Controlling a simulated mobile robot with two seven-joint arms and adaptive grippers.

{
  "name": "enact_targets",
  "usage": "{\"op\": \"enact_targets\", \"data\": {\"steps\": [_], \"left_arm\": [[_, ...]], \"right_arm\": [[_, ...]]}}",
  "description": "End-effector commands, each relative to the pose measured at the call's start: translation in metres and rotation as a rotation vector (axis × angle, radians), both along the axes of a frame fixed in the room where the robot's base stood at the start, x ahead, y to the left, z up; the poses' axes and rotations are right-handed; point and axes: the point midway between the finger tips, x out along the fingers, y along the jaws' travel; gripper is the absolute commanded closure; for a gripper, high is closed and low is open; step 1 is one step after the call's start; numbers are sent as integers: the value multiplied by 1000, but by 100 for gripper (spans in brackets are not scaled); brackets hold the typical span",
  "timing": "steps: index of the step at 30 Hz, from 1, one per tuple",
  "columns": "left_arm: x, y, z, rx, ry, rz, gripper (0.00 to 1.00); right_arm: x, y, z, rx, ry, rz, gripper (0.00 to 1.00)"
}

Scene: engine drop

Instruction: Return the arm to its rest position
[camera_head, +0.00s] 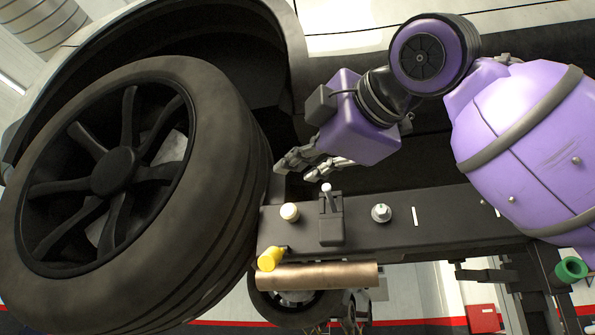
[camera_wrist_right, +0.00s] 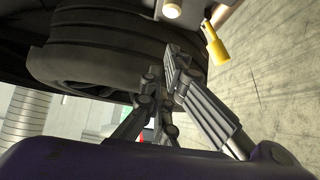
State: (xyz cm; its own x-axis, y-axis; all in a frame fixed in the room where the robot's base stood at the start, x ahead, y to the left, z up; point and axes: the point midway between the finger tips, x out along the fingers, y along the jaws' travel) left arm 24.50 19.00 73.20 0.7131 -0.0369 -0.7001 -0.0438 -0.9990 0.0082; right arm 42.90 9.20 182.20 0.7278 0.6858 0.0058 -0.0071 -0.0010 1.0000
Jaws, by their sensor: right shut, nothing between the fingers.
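My right gripper (camera_head: 303,166) has silver-grey fingers on a purple wrist. It is shut and empty, above the dark beam (camera_head: 455,215) and close to the right side of the big tyre (camera_head: 232,150). A small lever (camera_head: 329,202) stands on the beam just below the fingertips; I cannot tell whether they touch. My purple right arm (camera_head: 525,125) comes in from the right. In the right wrist view the gripper's fingers (camera_wrist_right: 166,85) reach up in front of the tyre (camera_wrist_right: 105,60). My left gripper is not in view.
A cream knob (camera_head: 289,212), a bolt (camera_head: 381,213) and a yellow cap (camera_head: 271,259) are on the beam. A copper cylinder (camera_head: 318,275) runs along its lower edge. A green ring (camera_head: 571,268) is at lower right. The yellow cap also shows in the wrist view (camera_wrist_right: 216,47).

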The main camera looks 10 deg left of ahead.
Motion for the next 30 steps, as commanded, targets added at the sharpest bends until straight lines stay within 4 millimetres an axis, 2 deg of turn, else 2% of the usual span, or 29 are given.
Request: {"op": "enact_targets", "data": {"steps": [4,14,18,20,23,27,29,30], "left_arm": [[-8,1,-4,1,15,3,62],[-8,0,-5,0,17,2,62],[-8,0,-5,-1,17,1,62],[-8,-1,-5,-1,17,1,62],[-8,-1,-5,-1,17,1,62],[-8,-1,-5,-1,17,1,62],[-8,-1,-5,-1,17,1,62],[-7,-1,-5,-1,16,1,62]], "right_arm": [[2,0,-1,-1,4,-1,100],[2,0,-1,-1,2,-1,100],[15,0,-15,2,28,-9,100],[32,0,-34,5,61,-18,100],[72,-4,-83,19,145,-47,100],[128,-14,-175,55,291,-99,100],[148,-21,-216,74,353,-124,100],[159,-25,-245,88,397,-141,100]]}}
